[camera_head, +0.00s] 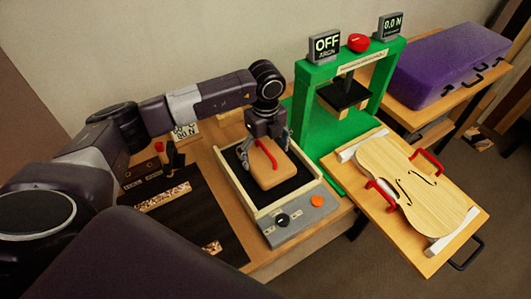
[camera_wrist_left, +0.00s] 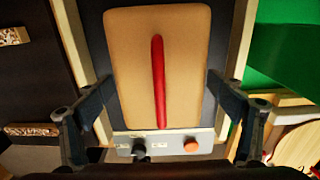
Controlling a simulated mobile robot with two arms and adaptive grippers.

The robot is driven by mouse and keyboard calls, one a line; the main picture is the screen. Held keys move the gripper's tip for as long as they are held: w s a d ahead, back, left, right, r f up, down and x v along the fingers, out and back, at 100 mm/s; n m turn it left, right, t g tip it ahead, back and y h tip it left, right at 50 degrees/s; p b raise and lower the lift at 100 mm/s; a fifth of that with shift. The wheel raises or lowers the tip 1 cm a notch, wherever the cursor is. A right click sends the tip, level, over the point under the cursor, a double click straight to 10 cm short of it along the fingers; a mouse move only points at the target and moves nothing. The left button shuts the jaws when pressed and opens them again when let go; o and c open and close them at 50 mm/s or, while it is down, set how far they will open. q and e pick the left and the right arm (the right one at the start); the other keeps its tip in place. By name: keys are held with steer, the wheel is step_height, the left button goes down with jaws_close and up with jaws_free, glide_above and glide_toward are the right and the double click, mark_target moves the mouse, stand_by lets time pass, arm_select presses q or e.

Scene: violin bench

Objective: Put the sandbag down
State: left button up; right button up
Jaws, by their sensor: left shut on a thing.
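The sandbag (camera_head: 276,174) is a tan rounded block with a red handle on top. It is over the black bed of a wood-framed tray (camera_head: 304,207). I cannot tell whether it rests on the bed or hangs just above it. My right gripper is not in view.
The tray's grey panel (camera_head: 300,228) has a black knob and an orange button. A green press (camera_head: 310,130) stands behind it. A violin body (camera_head: 410,185) with red clamps lies on a board at the right. A purple case (camera_head: 450,65) sits behind. A dark mat (camera_head: 190,225) holds patterned strips.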

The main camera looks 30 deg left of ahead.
mark_target(266, 149)
arm_select(q)
steer(key=o, duration=2)
step_height(266, 149, up, 11)
steer(key=b, duration=0.3)
steer(key=shift+r, duration=0.6)
